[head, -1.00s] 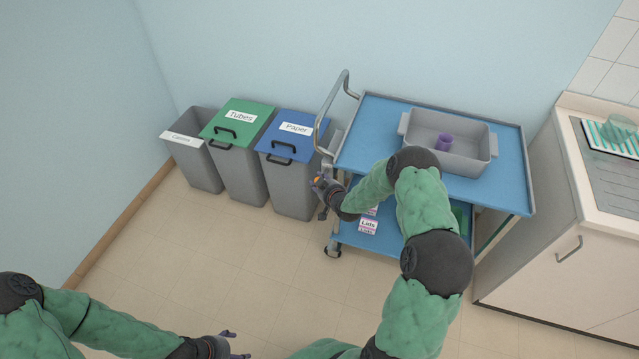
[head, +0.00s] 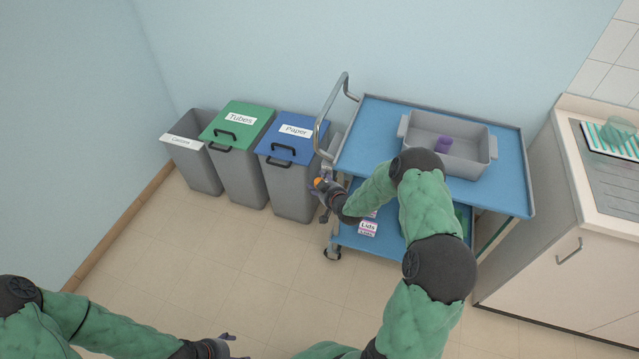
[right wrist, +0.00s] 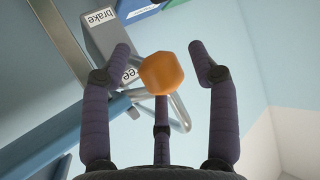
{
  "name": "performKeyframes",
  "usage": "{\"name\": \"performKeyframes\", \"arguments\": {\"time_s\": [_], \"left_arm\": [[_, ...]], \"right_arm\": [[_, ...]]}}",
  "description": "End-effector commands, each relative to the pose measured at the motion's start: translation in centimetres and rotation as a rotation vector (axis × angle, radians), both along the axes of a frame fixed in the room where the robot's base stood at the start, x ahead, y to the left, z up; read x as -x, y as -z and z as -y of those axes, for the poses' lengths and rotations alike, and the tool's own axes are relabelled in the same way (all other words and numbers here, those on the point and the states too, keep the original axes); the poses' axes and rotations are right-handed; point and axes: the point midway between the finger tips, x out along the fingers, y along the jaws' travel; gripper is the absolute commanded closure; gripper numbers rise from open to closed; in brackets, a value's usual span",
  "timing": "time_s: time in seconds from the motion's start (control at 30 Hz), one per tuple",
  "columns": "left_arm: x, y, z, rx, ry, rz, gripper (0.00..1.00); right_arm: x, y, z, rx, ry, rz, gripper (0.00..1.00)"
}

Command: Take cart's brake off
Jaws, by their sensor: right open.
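The blue two-shelf cart (head: 385,128) stands against the wall with a bent metal handle (head: 322,110) on its left end. A round orange knob (head: 319,183) is low at that end. In the right wrist view the orange knob (right wrist: 161,73) is between the fingers of my right gripper (right wrist: 160,56), which is open, with gaps on both sides. Behind it is a grey brake box (right wrist: 113,38) with a "brake" label and a second, partly hidden label ending in "ee". The knob hides the lever behind it. My left gripper (head: 222,345) is at the bottom edge, far from the cart.
Green-lidded (head: 238,122), blue-lidded (head: 291,137) and open grey (head: 192,165) bins stand left of the cart. A cabinet (head: 560,230) stands to the right. The floor in front is clear.

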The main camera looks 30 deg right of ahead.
Motion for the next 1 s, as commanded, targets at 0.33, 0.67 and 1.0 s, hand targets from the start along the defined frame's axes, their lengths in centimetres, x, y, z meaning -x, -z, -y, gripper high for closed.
{"name": "performKeyframes", "arguments": {"time_s": [0.33, 0.67, 1.0], "left_arm": [[0.0, 0.0, 0.0, 0.000, 0.000, 0.000, 0.29], [0.0, 0.0, 0.0, 0.000, 0.000, 0.000, 0.29], [0.0, 0.0, 0.0, 0.000, 0.000, 0.000, 0.29]], "right_arm": [[5.2, -2.6, -0.3, 0.000, 0.003, 0.001, 0.40], [8.9, -4.4, -0.7, 0.001, 0.003, 0.002, 0.40], [9.6, -4.7, -0.8, 0.001, 0.002, 0.003, 0.40]]}}
